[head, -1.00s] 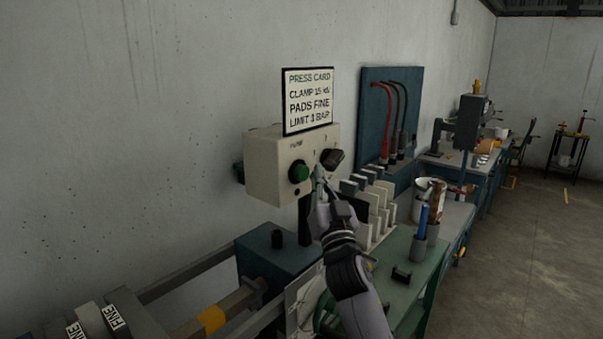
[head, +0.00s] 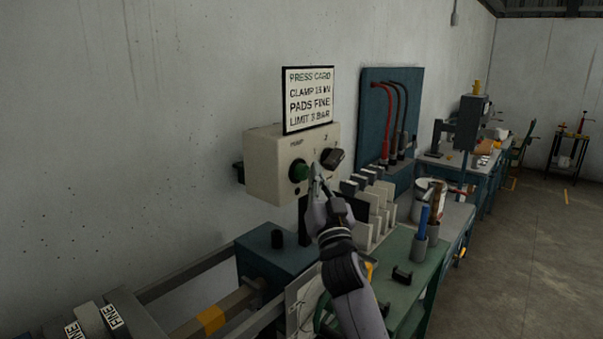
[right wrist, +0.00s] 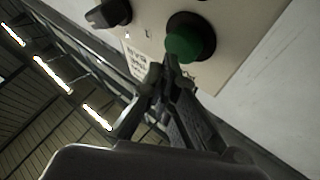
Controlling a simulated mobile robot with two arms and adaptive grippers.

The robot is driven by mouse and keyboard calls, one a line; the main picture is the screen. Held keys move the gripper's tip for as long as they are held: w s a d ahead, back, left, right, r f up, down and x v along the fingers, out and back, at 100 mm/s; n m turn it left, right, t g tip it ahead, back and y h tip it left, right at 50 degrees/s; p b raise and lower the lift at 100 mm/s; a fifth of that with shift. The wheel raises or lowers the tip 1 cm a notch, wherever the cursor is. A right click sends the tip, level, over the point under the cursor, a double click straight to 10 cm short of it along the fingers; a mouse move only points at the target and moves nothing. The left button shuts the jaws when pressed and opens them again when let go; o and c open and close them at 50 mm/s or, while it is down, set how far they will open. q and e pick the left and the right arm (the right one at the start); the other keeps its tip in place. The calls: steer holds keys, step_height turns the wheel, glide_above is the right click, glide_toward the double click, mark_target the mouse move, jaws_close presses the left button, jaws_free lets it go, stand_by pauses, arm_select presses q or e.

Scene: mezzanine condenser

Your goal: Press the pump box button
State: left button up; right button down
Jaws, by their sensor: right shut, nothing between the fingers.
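The pump box (head: 264,172) is a cream box on the wall with a round green button (head: 299,171) on its front face and a black knob (head: 333,157) to the button's right. My right gripper (head: 317,169) is shut and empty, its tips just right of the button in the head view. In the right wrist view the shut fingertips (right wrist: 169,60) overlap the lower left edge of the green button (right wrist: 185,44); whether they touch it I cannot tell. The knob also shows there (right wrist: 108,13). My left gripper is not in view.
A press card sign (head: 308,100) stands on top of the box. Below are a blue cabinet (head: 275,262) and a rack of pale blocks (head: 375,203). A green bench (head: 412,275) with a pen cup (head: 419,250) is at the right. Open floor lies farther right.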

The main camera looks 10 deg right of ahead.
steer(key=shift+w+a+b, duration=0.35)
steer(key=shift+w+b, duration=0.1)
steer(key=shift+b, duration=0.05)
stand_by(0.8)
steer(key=shift+s, duration=0.1)
steer(key=shift+s+d+p, duration=0.6)
steer(key=shift+s+p, duration=0.05)
steer(key=shift+s, duration=0.1)
steer(key=shift+s+d+p, duration=0.75)
steer(key=shift+s+d, duration=0.2)
steer(key=shift+s, duration=0.25)
steer(key=shift+s+d+p, duration=0.7)
steer(key=shift+s+d, duration=0.2)
steer(key=shift+s, duration=0.25)
